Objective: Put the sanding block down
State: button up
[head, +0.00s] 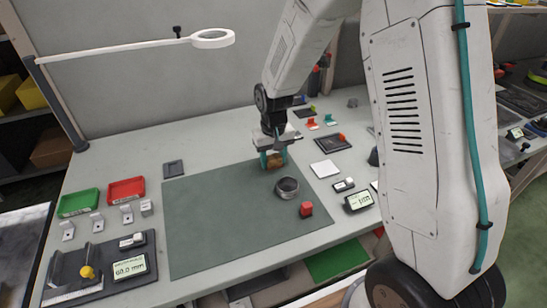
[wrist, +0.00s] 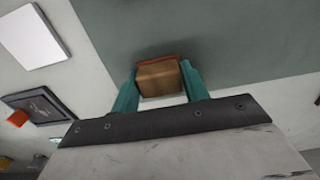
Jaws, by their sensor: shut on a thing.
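My gripper (head: 274,158) has teal fingers and is shut on the sanding block (head: 275,161), a small brown block. In the head view it is at the back right part of the dark green mat (head: 215,240). In the wrist view the sanding block (wrist: 159,77) sits between the two teal fingers, with a reddish edge along its far side. The mat fills the upper part of that view. I cannot tell whether the block touches the mat.
A grey round ring or cup (head: 287,189) and a red block (head: 306,209) are on the mat, in front of my gripper. A white square (head: 325,169) lies to the right. Green (head: 79,203) and red (head: 127,190) trays stand at left. The mat's left and middle are clear.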

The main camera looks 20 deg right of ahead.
aim_at(273, 156)
jog(key=shift+s+f, duration=0.25)
jog(key=shift+f, duration=0.25)
jog(key=o, duration=0.9)
jog(key=shift+s, duration=0.1)
jog(key=shift+o, duration=0.2)
jog(key=shift+r, duration=0.4)
jog(key=shift+o, duration=0.5)
notch_tip(273, 156, up, 11)
jog(key=shift+w+r, duration=0.2)
jog(key=shift+w, duration=0.15)
jog(key=s+d+r, duration=0.1)
jog(key=s+r, duration=0.7)
jog(key=s+d+r, duration=0.1)
jog(key=s+r, duration=0.1)
jog(key=s, duration=0.9)
jog(key=s+d+r+t, duration=0.1)
jog(key=s+r, duration=0.2)
jog(key=s, duration=0.8)
jog(key=shift+s+r, duration=0.2)
jog(key=shift+s, duration=0.05)
